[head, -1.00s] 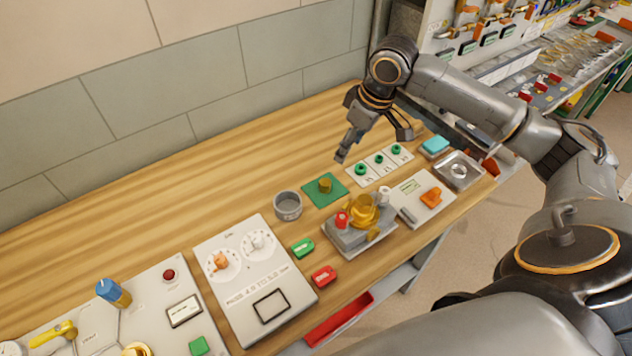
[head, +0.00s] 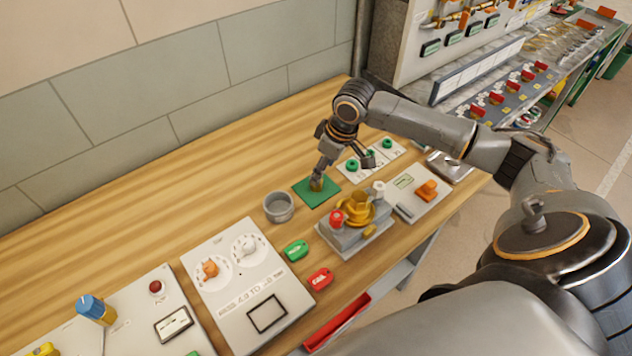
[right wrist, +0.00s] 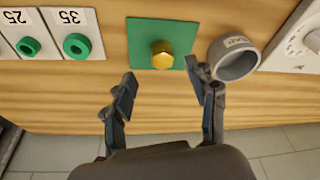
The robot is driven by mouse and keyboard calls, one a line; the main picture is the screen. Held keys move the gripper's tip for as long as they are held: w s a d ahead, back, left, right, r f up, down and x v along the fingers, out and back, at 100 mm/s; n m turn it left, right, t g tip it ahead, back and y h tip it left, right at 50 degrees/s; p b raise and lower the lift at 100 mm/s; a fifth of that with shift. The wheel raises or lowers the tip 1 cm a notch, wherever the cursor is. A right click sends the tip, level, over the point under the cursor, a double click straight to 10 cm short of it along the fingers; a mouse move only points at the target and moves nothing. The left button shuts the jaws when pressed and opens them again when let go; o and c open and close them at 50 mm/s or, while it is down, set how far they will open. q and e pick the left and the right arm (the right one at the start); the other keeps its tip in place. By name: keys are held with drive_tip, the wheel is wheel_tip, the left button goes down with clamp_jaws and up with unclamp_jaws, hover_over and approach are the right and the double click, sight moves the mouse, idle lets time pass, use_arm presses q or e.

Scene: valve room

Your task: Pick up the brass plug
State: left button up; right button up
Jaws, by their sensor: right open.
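The brass plug (right wrist: 161,55) stands on a green square mat (right wrist: 141,30) on the wooden bench. In the head view the plug (head: 317,183) is partly hidden behind a finger of my right gripper. My right gripper (right wrist: 165,92) is open and empty, with its fingers spread. In the right wrist view the plug lies beyond the fingertips and between their lines, nearer the right finger. My right gripper (head: 343,164) is just above the mat in the head view. My left gripper is not in view.
A grey cup (right wrist: 235,57) stands close beside the mat, near the right finger. A grey block with a brass fitting and red knob (head: 352,220) stands in front of the mat. Cards with green rings (head: 370,160) lie to the right. The bench behind is clear.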

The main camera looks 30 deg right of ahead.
drive_tip(key=shift+w+a+f, duration=0.1)
drive_tip(key=shift+a+f, duration=0.05)
drive_tip(key=shift+f, duration=0.25)
drive_tip(key=p+x, duration=0.1)
drive_tip(key=x, duration=0.2)
drive_tip(key=shift+a+f, duration=0.1)
drive_tip(key=shift+f, duration=0.15)
drive_tip(key=shift+w+f, duration=0.15)
drive_tip(key=shift+f, duration=0.2)
drive_tip(key=shift+r, duration=0.1)
clamp_jaws()
